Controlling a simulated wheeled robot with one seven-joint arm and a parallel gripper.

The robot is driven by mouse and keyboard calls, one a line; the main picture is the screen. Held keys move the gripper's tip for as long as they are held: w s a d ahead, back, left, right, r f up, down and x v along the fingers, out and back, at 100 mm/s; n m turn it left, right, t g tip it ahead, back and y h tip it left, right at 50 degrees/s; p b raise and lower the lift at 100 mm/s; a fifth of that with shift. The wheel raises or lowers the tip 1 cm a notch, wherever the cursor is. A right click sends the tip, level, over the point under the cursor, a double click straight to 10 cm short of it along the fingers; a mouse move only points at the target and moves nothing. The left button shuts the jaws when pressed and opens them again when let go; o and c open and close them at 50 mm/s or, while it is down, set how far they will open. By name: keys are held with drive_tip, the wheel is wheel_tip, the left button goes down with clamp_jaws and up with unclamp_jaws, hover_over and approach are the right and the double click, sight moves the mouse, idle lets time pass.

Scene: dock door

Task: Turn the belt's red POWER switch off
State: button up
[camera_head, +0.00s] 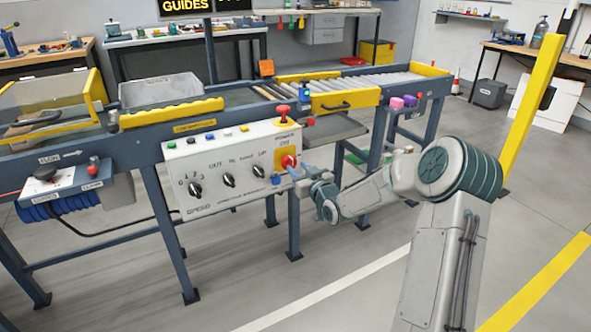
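The control panel (225,180) is a pale box on the front of the blue conveyor frame. The red POWER switch (289,161) is at its right end, on a yellow backing, below small POWER and OFF lettering. Its exact lever position is too small to tell. My gripper (296,174) reaches in from the right, with its tip just below and right of the switch. It looks very close to the switch; I cannot tell whether it touches. The fingers are too small to show whether they are open or shut.
The panel also bears black knobs (195,190) and small coloured buttons (210,136). A box with a red button (93,168) is at left. A yellow post (530,115) stands right of my arm. Floor is open in front.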

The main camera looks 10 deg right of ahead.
sight(289, 163)
drive_tip(key=shift+x, duration=1.4)
clamp_jaws()
